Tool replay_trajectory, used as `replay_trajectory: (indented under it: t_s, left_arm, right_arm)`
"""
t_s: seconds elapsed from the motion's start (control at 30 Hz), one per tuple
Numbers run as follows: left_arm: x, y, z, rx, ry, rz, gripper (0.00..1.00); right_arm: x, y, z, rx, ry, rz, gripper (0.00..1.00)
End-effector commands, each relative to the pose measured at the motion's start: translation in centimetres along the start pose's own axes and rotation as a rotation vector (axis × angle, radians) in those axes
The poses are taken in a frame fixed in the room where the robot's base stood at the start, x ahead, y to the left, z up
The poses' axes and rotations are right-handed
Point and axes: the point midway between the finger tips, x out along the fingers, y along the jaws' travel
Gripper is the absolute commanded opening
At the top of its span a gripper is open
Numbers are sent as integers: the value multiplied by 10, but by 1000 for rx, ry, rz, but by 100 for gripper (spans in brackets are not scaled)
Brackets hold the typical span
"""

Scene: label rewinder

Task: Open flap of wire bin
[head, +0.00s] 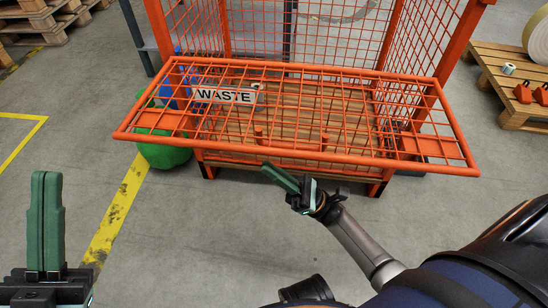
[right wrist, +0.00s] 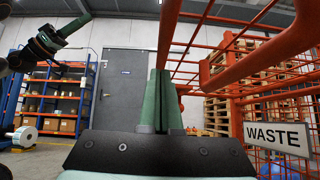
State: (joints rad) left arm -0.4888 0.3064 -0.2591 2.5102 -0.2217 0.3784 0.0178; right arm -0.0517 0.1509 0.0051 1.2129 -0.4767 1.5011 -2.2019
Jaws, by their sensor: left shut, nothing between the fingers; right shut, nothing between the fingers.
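The orange wire bin (head: 230,30) stands ahead of me. Its flap, a wire mesh panel with a thick tube frame (head: 300,158), juts out from the front toward me. A white WASTE sign (head: 225,96) shows through the mesh, and also in the right wrist view (right wrist: 277,138). My right gripper (head: 268,171) is shut and empty, close to the flap's near bar. In the right wrist view its fingers (right wrist: 160,75) point up beside the orange bars; I cannot tell whether they touch. My left gripper (head: 47,178) is shut and empty at the far left, away from the bin.
A green rounded object (head: 163,152) sits on the floor by the bin's left side. Pallets (head: 510,85) stand at the right, with a large roll (head: 538,38) and orange items. Shelving (right wrist: 55,100) and a grey door (right wrist: 122,85) stand farther off.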

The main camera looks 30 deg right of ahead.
Motion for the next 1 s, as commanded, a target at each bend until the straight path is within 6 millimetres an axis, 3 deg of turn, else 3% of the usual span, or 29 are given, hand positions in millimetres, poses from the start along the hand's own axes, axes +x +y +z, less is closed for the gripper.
replay_trajectory:
  t_s: [0.2, 0.7, 1.0]
  left_arm:
    - [5, -4, -6, -4, 6, -4, 0]
    - [7, -5, -9, -5, 9, -5, 0]
    - [34, -22, -40, -18, 24, -13, 0]
  right_arm:
    - [15, 0, 17, 0, 2, 0, 0]
    - [20, 0, 22, 3, 1, -3, 0]
    - [50, 0, 52, 73, -3, -75, 0]
